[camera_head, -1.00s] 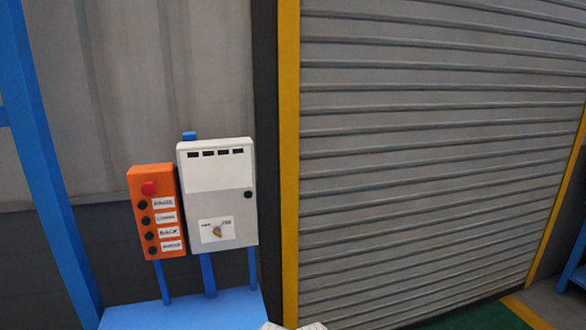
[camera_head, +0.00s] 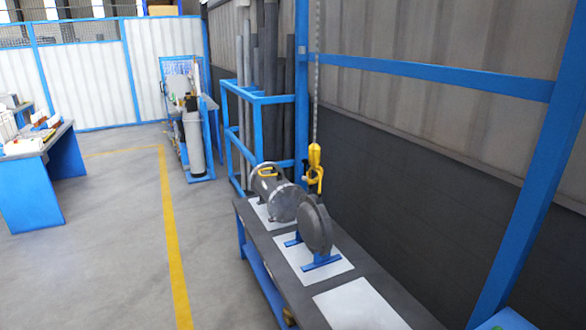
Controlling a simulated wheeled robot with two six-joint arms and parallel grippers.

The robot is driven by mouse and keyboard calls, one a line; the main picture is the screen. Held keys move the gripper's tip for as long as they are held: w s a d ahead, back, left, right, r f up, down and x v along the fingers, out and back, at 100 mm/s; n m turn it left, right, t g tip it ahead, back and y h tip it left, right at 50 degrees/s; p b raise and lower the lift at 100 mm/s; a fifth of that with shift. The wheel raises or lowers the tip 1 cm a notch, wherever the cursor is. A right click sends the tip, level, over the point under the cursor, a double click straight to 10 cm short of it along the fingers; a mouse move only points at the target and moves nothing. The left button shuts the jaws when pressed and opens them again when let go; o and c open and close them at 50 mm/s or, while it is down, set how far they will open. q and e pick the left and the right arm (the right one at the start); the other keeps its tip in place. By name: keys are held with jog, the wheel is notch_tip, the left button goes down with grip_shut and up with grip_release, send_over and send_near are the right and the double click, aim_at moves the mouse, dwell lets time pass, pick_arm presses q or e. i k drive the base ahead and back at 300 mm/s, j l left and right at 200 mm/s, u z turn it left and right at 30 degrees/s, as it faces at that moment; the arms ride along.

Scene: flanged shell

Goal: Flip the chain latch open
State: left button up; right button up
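A grey chain (camera_head: 317,80) hangs down in front of the wall on the right half of the head view. A yellow hook block (camera_head: 315,158) is at its lower end, with a yellow hook part (camera_head: 314,180) below it. The latch itself is too small to make out. Just below and beside the hook are a grey flanged cylinder (camera_head: 283,202) with a yellow handle and a grey round cover (camera_head: 317,228) on a blue stand. I cannot tell whether the hook touches either one. Neither of my grippers is in view.
A long dark-topped bench (camera_head: 262,245) with white mats (camera_head: 357,305) carries the cylinder and cover. A blue pipe rack (camera_head: 258,130) stands behind it. A blue table (camera_head: 38,180) is at the left. Open floor (camera_head: 110,250) with a yellow line lies left of the bench.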

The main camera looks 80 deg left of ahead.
aim_at(305, 172)
jog(key=k+j+u, duration=0.1)
jog(key=j, duration=0.55)
jog(key=j+u, duration=0.15)
jog(key=j, duration=0.5)
jog(key=j+u, duration=0.1)
jog(key=j, duration=0.55)
jog(key=j+u, duration=0.1)
jog(key=j, duration=0.6)
jog(key=j+u, duration=0.15)
jog(key=j, duration=0.5)
jog(key=j+u, duration=0.1)
jog(key=j, duration=0.55)
jog(key=i+j+u, duration=0.15)
jog(key=j, duration=0.5)
jog(key=j+u, duration=0.1)
jog(key=j, duration=0.55)
